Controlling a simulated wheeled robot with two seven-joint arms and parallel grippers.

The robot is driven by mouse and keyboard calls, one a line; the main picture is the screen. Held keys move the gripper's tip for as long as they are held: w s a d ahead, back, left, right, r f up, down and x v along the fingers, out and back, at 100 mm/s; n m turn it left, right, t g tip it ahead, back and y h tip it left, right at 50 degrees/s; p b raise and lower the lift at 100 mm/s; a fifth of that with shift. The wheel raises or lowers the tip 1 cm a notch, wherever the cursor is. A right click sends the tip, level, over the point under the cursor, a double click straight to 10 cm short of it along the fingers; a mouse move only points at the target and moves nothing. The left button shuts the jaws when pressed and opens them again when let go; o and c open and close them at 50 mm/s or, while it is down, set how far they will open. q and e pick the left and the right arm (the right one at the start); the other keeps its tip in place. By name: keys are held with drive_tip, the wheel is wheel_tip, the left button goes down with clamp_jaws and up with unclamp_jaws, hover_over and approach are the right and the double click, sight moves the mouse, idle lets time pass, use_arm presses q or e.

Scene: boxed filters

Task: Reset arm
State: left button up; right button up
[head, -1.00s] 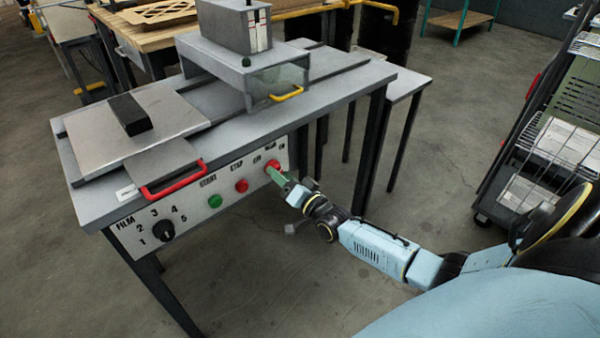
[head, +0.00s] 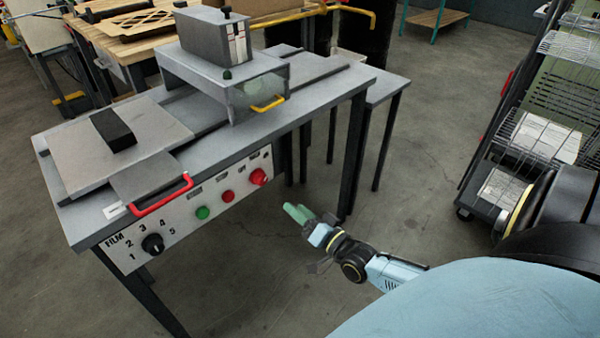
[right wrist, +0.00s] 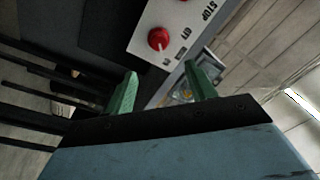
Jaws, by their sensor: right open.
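My right gripper (head: 299,214) is in front of the machine's control panel, apart from it, to the lower right of the red knob (head: 258,177). In the right wrist view its two green fingers (right wrist: 160,92) stand apart with nothing between them. The red knob also shows there (right wrist: 158,39), beyond the fingers. The panel (head: 130,262) also carries a green button (head: 203,213), a smaller red button (head: 227,196) and a black film dial (head: 153,243). My left gripper is not in view.
The grey machine table (head: 90,232) has a red-handled flap and a yellow-handled clear cover (head: 262,92) on top. A wire rack cart (head: 520,150) stands at the right. A wooden workbench (head: 125,45) is behind. The floor around my right gripper is clear.

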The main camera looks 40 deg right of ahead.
drive_tip(key=s+f+n+g, duration=0.25)
drive_tip(key=s+f, duration=0.25)
drive_tip(key=f, duration=0.4)
drive_tip(key=s+f+n+g+h+p, duration=0.1)
drive_tip(key=s+f+n+g, duration=0.1)
drive_tip(key=s+f+g, duration=0.45)
drive_tip(key=s+f+n+g, duration=0.15)
drive_tip(key=s+f, duration=0.25)
drive_tip(key=f, duration=0.6)
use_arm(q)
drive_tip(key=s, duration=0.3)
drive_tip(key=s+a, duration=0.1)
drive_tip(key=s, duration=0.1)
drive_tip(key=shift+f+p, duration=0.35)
use_arm(e)
drive_tip(key=s+a+f+n+g, duration=0.1)
drive_tip(key=s+f+g, duration=0.1)
drive_tip(key=s, duration=0.5)
drive_tip(key=s+a+f+n+g+h, duration=0.1)
drive_tip(key=s+f+n+g, duration=0.1)
drive_tip(key=s+f, duration=0.3)
drive_tip(key=s+a+f+n+g, duration=0.1)
drive_tip(key=s+f+n+g, duration=0.1)
drive_tip(key=s, duration=0.8)
drive_tip(key=shift+s+a+f+g, duration=0.25)
drive_tip(key=shift+a+f+g, duration=0.05)
drive_tip(key=shift+f+g, duration=0.4)
